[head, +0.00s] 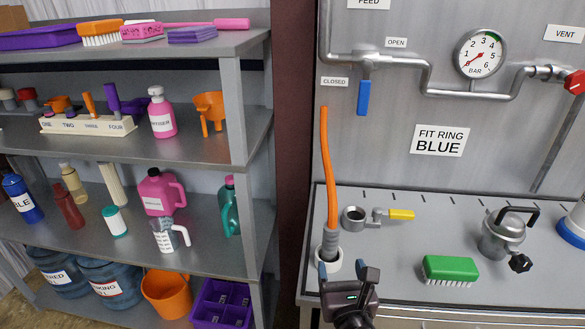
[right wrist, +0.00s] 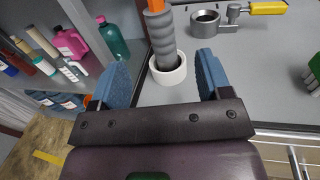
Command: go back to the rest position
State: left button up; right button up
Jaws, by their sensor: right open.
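My right gripper (head: 348,272) is at the front edge of the steel bench, open and empty. Its two blue-grey fingers also show spread apart in the right wrist view (right wrist: 163,76). An orange hose or wand (head: 331,165) with a grey ribbed grip (head: 330,243) stands upright in a white round holder (head: 319,262). In the right wrist view the grey grip (right wrist: 161,45) and white holder (right wrist: 168,75) appear beyond the fingertips, framed by the gap. I cannot tell whether the gripper touches the holder. My left gripper is not in view.
The steel bench (head: 400,260) carries a pipe fitting with a yellow lever (head: 401,215), a green brush (head: 450,268) and a metal lidded pot (head: 502,232). A blue valve handle (head: 363,97) hangs above. Loaded shelves (head: 243,150) stand at left.

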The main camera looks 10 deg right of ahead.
jog(key=s+d+f+m+g+h, duration=0.4)
jog(key=s+d+m+g, duration=0.5)
jog(key=m, duration=0.9)
jog(key=s+d+f+m+g+y, duration=0.1)
jog(key=s+f+m+g+y, duration=0.15)
jog(key=s+m, duration=0.55)
jog(key=s+d+f+m+g+y, duration=0.25)
jog(key=s+m, duration=0.35)
jog(key=m, duration=0.3)
jog(key=w+a+f+n+t, duration=0.1)
jog(key=w+f+t, duration=0.6)
jog(key=f, duration=0.2)
jog(key=shift+w+t, duration=0.4)
